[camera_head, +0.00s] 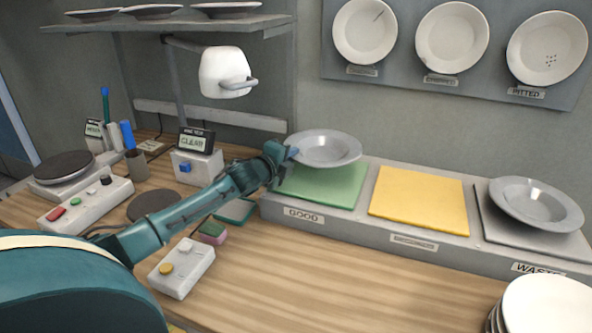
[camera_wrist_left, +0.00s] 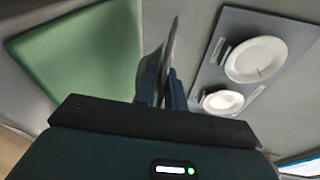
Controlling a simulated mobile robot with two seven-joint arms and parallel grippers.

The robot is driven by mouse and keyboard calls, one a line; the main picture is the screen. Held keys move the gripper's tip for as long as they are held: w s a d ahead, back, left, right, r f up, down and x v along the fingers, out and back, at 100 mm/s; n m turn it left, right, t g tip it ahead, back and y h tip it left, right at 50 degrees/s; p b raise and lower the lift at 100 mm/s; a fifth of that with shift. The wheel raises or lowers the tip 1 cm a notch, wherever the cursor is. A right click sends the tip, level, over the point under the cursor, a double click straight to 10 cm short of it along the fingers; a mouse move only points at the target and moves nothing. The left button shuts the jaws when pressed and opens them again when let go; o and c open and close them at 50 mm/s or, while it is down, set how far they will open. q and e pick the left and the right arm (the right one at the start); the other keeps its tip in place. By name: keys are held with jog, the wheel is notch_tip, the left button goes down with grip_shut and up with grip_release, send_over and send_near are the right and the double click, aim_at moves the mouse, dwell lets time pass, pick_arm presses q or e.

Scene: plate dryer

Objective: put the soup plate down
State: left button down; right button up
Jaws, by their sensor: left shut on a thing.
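A grey soup plate (camera_head: 325,148) is held by its left rim in my left gripper (camera_head: 287,155), above the green mat marked GOOD (camera_head: 318,187). The gripper is shut on the rim. In the left wrist view the plate (camera_wrist_left: 173,48) shows edge-on between the fingers (camera_wrist_left: 163,88), and the green mat (camera_wrist_left: 80,60) lies to the left. The plate looks roughly level in the head view. Whether its underside touches the mat cannot be told for sure. My right gripper is not in view.
A yellow mat (camera_head: 418,200) is empty beside the green one. Another grey soup plate (camera_head: 536,203) lies on the grey WASTE mat (camera_head: 500,232). White plates (camera_head: 546,302) are stacked at front right.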

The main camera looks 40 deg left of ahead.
pick_arm(q)
jog(key=shift+f, duration=1.85)
jog(key=shift+d+f, duration=0.1)
jog(key=shift+f, duration=0.1)
jog(key=c, duration=1.5)
grip_release()
jog(key=shift+o, duration=0.2)
jog(key=shift+r, duration=0.2)
jog(key=shift+s+f, duration=0.15)
jog(key=shift+s, duration=0.2)
jog(key=s+r+b, duration=0.1)
jog(key=s+r, duration=0.1)
jog(key=s, duration=0.9)
jog(key=shift+d, duration=0.4)
